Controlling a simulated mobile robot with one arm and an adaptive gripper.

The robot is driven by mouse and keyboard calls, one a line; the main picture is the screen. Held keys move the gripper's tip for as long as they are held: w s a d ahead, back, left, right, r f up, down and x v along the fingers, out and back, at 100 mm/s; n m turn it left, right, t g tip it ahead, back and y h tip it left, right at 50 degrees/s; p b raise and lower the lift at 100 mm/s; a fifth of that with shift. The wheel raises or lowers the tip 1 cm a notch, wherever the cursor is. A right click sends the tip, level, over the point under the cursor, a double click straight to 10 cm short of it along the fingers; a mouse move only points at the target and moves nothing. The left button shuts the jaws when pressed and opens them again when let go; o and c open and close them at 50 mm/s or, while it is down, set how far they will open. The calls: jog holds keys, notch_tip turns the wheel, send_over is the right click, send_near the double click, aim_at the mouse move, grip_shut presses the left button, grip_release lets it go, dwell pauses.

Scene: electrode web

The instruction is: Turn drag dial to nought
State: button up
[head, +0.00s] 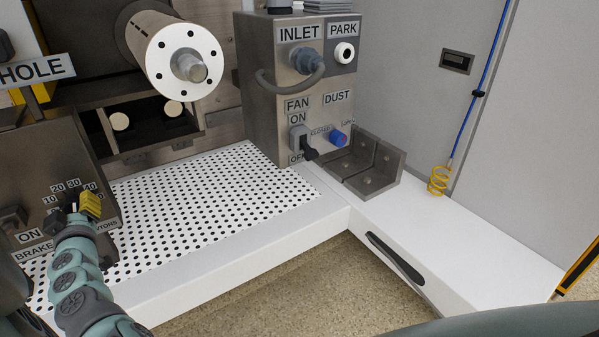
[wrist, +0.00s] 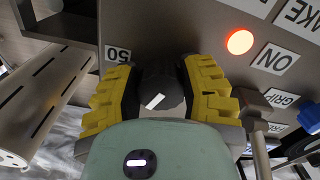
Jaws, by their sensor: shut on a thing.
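The drag dial (wrist: 161,86) is a dark round knob with a white pointer mark, seen between the yellow finger pads in the wrist view. The mark lies on a slant, and which number it points at cannot be told. My gripper (wrist: 160,78) is shut on the dial, one pad on each side. In the head view my gripper (head: 82,206) is at the grey panel at lower left. Scale labels 10, 20, 30 and 40 show above it there. A 50 label (wrist: 118,54) shows in the wrist view. The dial is largely hidden in the head view.
A lit red lamp (wrist: 240,42), an ON label (wrist: 273,59) and a blue knob (wrist: 308,117) are close to the right pad. The white perforated table (head: 200,190) is clear. The INLET and FAN cabinet (head: 262,100) stands farther back.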

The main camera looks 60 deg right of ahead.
jog(key=n, duration=0.5)
jog(key=shift+n+b, duration=0.3)
jog(key=shift+b, duration=0.1)
jog(key=n, duration=0.6)
jog(key=shift+r, duration=0.1)
jog(key=n+p, duration=0.1)
jog(key=n, duration=0.5)
jog(key=shift+r+n, duration=0.15)
jog(key=shift+n, duration=0.15)
jog(key=n+p, duration=0.2)
jog(key=n, duration=0.3)
jog(key=shift+n, duration=0.4)
jog(key=o, duration=1.2)
jog(key=shift+r, duration=0.1)
jog(key=shift+s, duration=0.1)
